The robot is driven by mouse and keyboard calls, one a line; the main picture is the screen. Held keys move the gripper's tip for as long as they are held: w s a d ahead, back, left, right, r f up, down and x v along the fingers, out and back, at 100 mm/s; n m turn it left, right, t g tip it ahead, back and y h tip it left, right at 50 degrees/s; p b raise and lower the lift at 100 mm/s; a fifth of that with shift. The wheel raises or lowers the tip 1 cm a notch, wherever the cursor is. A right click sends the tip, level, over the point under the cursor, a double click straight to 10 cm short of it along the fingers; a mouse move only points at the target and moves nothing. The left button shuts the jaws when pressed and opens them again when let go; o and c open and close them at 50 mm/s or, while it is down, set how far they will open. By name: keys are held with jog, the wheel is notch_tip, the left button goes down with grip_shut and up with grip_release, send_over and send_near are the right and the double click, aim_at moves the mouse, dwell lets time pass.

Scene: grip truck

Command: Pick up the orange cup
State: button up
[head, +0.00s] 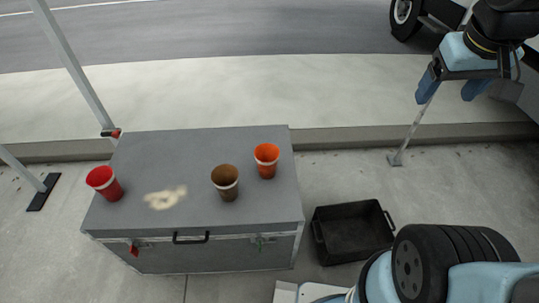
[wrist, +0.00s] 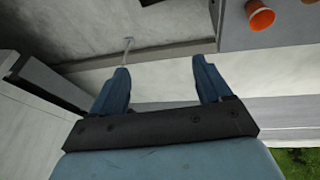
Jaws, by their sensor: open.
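The orange cup (head: 267,163) with a white band stands upright near the back right corner of the grey case (head: 140,232) in the head view. It also shows at the top right of the wrist view (wrist: 260,17), partly cut off by the edge. My gripper (head: 447,97) is at the upper right of the head view, well to the right of the cup and apart from it. Its two blue fingers also show in the wrist view (wrist: 160,68), spread open with nothing between them.
A brown cup (head: 226,185) stands just left of the orange cup, and a red cup (head: 104,182) at the case's left end. A pale patch (head: 166,197) lies between them. A black crate (head: 322,246) sits right of the case. Metal poles (head: 80,75) stand at left.

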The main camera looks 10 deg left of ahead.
jog(key=o, duration=0.4)
jog(key=w+f+n, duration=0.1)
jog(key=w+a+f+n+g+h, duration=0.1)
jog(key=w+f+n+h, duration=0.1)
jog(key=f, duration=0.1)
jog(key=shift+a+f+g, duration=0.1)
jog(key=shift+a+g, duration=0.15)
jog(key=shift+g, duration=0.15)
jog(key=n+t, duration=1.1)
jog(key=n, duration=1.8)
send_over(270, 149)
jog(key=s+a, duration=0.2)
jog(key=s, duration=1.4)
notch_tip(270, 149, down, 31)
jog(key=shift+y, duration=0.5)
jog(key=x, duration=1.4)
jog(key=shift+s+a+f, duration=0.1)
jog(key=shift+a+f, duration=0.1)
jog(key=shift+f, duration=0.05)
